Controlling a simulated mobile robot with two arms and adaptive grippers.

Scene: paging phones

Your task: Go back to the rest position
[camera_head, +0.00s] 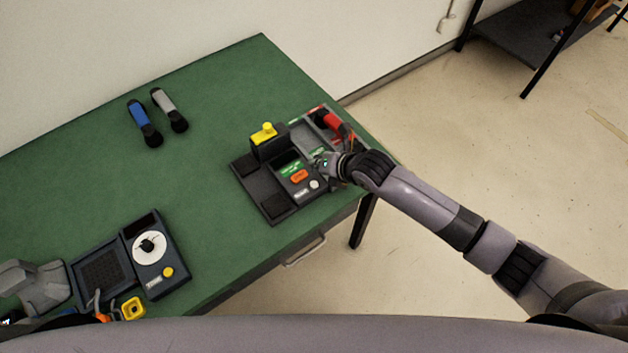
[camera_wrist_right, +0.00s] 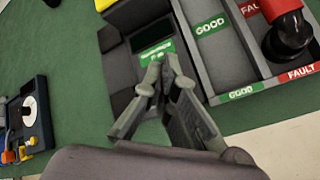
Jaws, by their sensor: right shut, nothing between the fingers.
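My right gripper (camera_head: 324,164) is shut and empty. It is over the right side of the dark test station (camera_head: 262,187), near its small screen and buttons. In the right wrist view its two fingers (camera_wrist_right: 162,78) meet in front of the station's green label. I cannot tell whether the fingertips touch the station. My right arm reaches in from the lower right. My left gripper is not in view.
The green table (camera_head: 220,95) carries blue and grey handsets (camera_head: 143,122) at the back. A red handset (camera_head: 330,121) lies in the sorting tray's FAULT bin. A dial unit (camera_head: 150,250) and yellow part (camera_head: 132,308) sit front left. The table's middle is clear.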

